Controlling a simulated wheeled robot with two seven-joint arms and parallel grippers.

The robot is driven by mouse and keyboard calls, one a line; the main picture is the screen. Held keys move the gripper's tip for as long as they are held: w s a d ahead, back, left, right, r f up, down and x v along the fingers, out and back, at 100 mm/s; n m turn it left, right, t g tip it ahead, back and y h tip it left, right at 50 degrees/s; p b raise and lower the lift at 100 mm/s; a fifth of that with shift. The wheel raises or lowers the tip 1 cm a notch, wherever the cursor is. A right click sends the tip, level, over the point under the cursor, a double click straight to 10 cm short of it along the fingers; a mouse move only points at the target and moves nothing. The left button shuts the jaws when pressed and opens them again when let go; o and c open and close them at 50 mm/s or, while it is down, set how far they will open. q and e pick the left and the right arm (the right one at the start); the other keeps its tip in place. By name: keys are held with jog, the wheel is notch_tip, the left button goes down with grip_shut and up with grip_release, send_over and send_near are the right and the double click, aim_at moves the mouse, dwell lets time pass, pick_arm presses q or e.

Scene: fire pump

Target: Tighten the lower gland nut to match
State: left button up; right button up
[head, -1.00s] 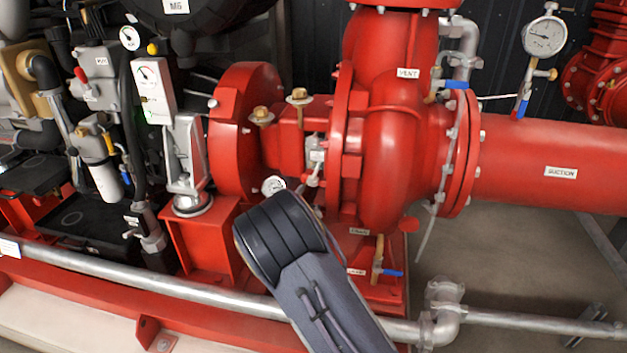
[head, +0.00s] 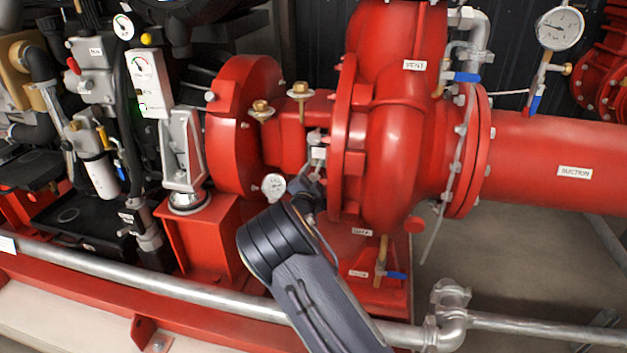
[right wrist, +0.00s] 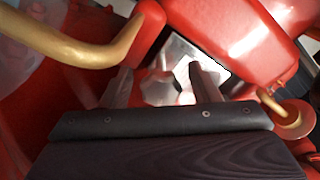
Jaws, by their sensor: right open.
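My right gripper (right wrist: 162,84) is open in the right wrist view, its two fingers apart on either side of a silver, faceted nut-like part (right wrist: 160,89). I cannot tell whether the fingers touch it. A bright metal block (right wrist: 183,58) lies just behind. In the head view the silver gland fittings (head: 317,150) sit between the red bearing housing and the pump casing. My right arm (head: 285,250) reaches up to just below them and its gripper (head: 309,188) is small and partly hidden there. Which nut is the lower one is not clear. My left gripper is not in view.
A curved brass pipe (right wrist: 85,50) passes close by the left finger. In the head view, a small gauge (head: 273,186), two brass caps (head: 300,91) and the red pump casing (head: 395,150) crowd the space.

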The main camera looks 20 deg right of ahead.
jog(key=c, duration=1)
jog(key=shift+f+m+b, duration=0.1)
jog(key=shift+m+b, duration=0.3)
jog(key=shift+b, duration=0.2)
jog(key=m+b, duration=0.3)
jog(key=b, duration=0.3)
jog(key=shift+f+m, duration=0.1)
jog(key=shift+m, duration=0.3)
jog(key=shift+r+m+b, duration=0.3)
jog(key=shift+m+b, duration=0.9)
jog(key=shift+b, duration=0.15)
jog(key=o, duration=1)
jog(key=shift+a, duration=0.1)
